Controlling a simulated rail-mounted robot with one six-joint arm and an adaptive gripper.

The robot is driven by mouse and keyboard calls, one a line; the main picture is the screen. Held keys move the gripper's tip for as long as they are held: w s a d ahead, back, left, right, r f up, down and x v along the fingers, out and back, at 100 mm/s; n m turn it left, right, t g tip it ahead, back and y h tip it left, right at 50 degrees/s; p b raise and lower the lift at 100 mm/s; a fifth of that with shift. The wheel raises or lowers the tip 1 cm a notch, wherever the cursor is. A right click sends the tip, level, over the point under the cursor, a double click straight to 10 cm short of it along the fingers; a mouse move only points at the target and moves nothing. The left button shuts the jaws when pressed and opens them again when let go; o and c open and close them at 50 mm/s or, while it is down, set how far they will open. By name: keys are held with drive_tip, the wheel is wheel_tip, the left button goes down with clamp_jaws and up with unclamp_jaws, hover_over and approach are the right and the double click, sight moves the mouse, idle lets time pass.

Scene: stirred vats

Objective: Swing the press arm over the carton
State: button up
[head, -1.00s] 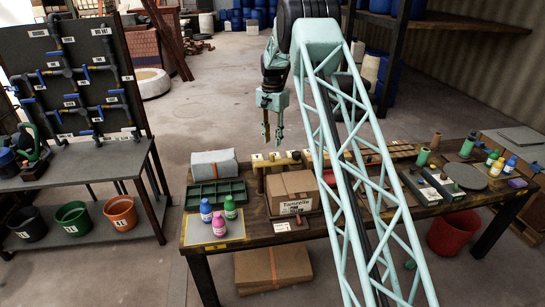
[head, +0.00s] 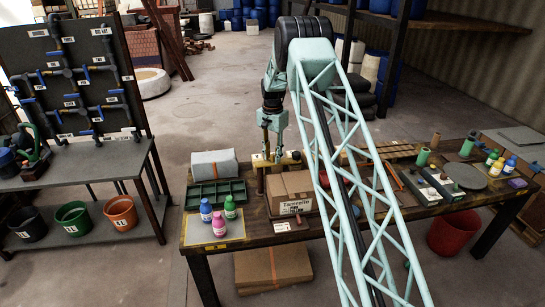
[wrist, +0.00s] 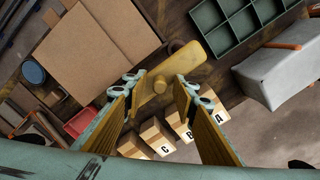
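The carton (head: 294,188) is a closed brown box on the table, partly behind my arm in the head view. In the wrist view its top (wrist: 95,45) fills the upper left. The press arm (wrist: 185,62) is a yellow bar with a rounded end and a round peg. It lies beside the carton, its rounded end pointing to the upper right, not over the carton top. My gripper (wrist: 158,88) is open, with its fingers on either side of the peg. I cannot tell whether they touch it. In the head view the gripper (head: 271,157) points down behind the carton.
A green divided tray (head: 216,193) and a grey covered box (head: 214,165) stand left of the carton. Blocks marked A, B and C (wrist: 160,139) stand close to my fingers. Three bottles (head: 219,226) stand at the table's front left. A red bucket (head: 454,232) is under the right end.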

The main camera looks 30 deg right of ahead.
drive_tip(key=shift+c, duration=0.7)
clamp_jaws()
